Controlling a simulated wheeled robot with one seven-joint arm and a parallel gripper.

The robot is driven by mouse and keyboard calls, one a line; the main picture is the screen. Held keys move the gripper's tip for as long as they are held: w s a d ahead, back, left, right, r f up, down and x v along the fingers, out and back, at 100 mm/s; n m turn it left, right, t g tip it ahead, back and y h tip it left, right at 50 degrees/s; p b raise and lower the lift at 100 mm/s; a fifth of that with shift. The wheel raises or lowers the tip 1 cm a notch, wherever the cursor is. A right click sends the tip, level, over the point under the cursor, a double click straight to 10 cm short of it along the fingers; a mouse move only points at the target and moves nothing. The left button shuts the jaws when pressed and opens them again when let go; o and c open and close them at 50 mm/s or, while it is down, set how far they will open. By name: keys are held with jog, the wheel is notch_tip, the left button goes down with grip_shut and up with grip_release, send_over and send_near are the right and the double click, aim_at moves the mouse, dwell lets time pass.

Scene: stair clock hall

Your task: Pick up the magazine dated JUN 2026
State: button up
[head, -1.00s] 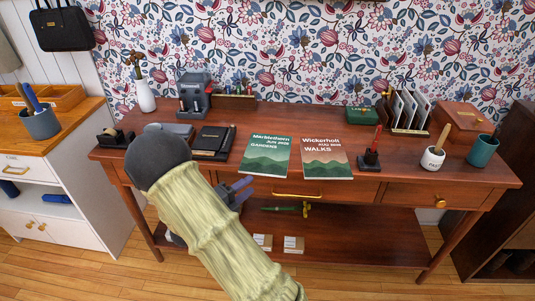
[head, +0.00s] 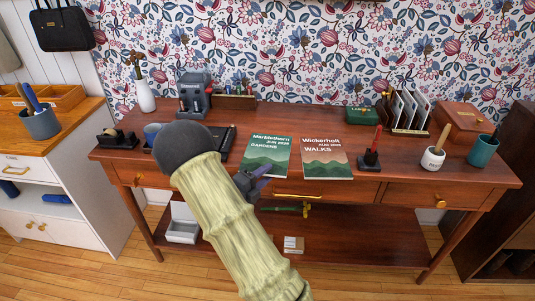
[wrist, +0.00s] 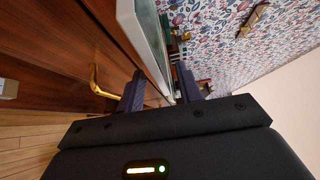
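The magazine dated JUN 2026 (head: 267,154), titled Marblethorn with green hills, lies flat at the front of the wooden table, its near edge at the table's front edge. My gripper (head: 263,177) is at its near left corner in the head view, fingers pointing right. In the wrist view the open fingers (wrist: 163,90) are on either side of the magazine's edge (wrist: 150,35), with gaps visible; I see no firm grip. The similar Wickerholl magazine (head: 325,157), dated AUG 2026, lies just to the right.
The table (head: 400,190) has a gold drawer handle (head: 297,196) below the magazines. A stamp holder with a red handle (head: 371,150) stands to the right. A black folder (head: 228,143) lies left, partly behind my arm. A lower shelf (head: 350,235) runs beneath.

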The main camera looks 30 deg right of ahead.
dwell(0.5)
grip_shut()
notch_tip(320, 180, up, 10)
jog(key=p, duration=0.1)
dwell(0.5)
dwell(0.4)
